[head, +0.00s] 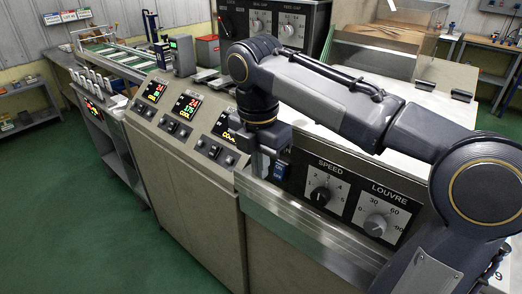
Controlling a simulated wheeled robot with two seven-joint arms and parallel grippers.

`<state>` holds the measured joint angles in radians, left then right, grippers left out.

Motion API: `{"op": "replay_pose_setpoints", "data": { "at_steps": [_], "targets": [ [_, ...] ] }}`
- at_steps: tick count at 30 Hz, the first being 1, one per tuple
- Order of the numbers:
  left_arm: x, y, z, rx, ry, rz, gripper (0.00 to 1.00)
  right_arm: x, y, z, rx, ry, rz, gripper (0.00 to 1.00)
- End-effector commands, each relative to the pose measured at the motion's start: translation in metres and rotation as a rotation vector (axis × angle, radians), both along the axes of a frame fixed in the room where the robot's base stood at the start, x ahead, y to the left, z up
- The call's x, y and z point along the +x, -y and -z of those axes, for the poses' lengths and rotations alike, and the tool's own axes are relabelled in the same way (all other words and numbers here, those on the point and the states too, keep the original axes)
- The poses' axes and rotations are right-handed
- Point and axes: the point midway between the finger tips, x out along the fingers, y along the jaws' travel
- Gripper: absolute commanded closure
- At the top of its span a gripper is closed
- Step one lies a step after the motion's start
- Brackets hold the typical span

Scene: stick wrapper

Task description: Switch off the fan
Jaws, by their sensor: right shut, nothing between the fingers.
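The control panel (347,205) on the front of the machine carries a blue switch (280,170), a black SPEED knob (320,197) and a grey LOUVRE knob (376,225). No part in view is clearly the fan itself. My right gripper (264,168) points down just left of the blue switch, its fingers shut and empty. I cannot tell whether it touches the switch or panel. The gripper and forearm hide the panel's left end and part of its top. The switch's lettering is too small to read. My left gripper is not in view.
Left of the panel, a sloping console has several lit displays (186,106) and small dark switches. A metal ledge (300,232) runs below the panel. Behind my arm stand a dark cabinet with knobs (258,23) and a clear-walled box (385,40). Green floor (50,190) is free at left.

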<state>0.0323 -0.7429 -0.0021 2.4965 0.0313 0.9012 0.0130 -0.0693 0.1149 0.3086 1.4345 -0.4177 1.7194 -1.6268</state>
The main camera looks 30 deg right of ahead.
Motion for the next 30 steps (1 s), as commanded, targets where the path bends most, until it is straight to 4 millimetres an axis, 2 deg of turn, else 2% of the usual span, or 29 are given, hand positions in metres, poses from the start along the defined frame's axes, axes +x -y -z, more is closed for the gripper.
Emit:
{"op": "replay_pose_setpoints", "data": {
  "at_steps": [1,4,9,13,26,30],
  "targets": [
    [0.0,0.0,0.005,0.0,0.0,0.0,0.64,-0.001,0.002,0.014,-0.001,-0.004,0.002,1.0],
    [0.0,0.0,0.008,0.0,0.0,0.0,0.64,0.0,0.002,0.033,-0.001,-0.003,0.002,1.0],
    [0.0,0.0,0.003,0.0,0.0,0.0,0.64,0.01,0.026,0.034,0.001,-0.001,0.005,1.0],
    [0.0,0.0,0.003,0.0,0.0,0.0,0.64,0.014,0.035,0.036,0.001,-0.001,0.004,1.0],
    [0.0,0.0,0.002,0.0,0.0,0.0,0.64,0.015,0.038,0.037,-0.005,0.002,0.001,1.0],
    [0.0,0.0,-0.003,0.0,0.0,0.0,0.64,0.016,0.041,0.039,-0.096,0.037,-0.004,1.0]
  ]
}}
